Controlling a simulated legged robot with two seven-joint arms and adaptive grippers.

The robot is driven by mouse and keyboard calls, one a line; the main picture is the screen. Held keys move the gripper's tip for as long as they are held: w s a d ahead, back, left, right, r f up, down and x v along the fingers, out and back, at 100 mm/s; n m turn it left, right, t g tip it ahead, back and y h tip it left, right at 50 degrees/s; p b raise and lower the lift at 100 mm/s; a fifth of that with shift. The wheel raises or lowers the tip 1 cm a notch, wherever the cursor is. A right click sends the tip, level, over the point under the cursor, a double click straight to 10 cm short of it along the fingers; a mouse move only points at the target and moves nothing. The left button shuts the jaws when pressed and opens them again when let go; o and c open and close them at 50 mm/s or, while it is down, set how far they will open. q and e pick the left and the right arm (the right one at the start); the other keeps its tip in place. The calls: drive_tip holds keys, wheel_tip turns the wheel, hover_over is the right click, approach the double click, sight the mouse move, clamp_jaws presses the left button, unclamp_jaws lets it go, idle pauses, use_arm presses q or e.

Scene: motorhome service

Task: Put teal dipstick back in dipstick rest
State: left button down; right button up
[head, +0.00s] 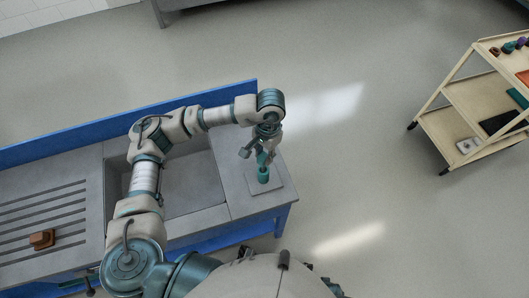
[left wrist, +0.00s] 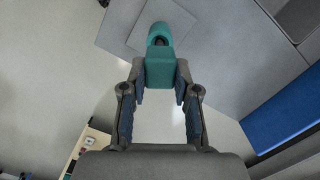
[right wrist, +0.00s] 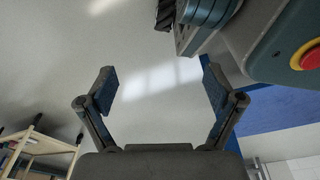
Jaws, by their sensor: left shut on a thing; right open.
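My left gripper (head: 262,155) is shut on the teal dipstick. Its teal block-shaped grip (left wrist: 160,72) sits between the fingertips in the left wrist view. The dipstick rest is a short teal cylinder (head: 263,176) on a grey square plate (head: 277,186) at the counter's right end. In the left wrist view the rest (left wrist: 159,30) has a dark opening, just beyond the dipstick's grip. My right gripper (right wrist: 160,85) is open and empty, pointing at bare floor.
The grey counter has a sink basin (head: 190,185) left of the rest and a blue back panel (head: 180,108). A brown block (head: 41,239) lies on the grooved drainboard. A wooden shelf cart (head: 465,95) with several items stands far right. The floor between is clear.

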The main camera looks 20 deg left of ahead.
use_arm(q)
drive_tip(key=shift+f+b, duration=0.7)
drive_tip(key=shift+f, duration=0.05)
drive_tip(key=shift+f+b, duration=1.1)
drive_tip(key=shift+f, duration=0.05)
drive_tip(key=shift+f+b, duration=0.7)
drive_tip(key=shift+f, duration=0.1)
drive_tip(key=c, duration=0.8)
unclamp_jaws()
use_arm(e)
drive_tip(key=w+a+r, duration=0.1)
drive_tip(key=w+r, duration=0.6)
drive_tip(key=r, duration=0.4)
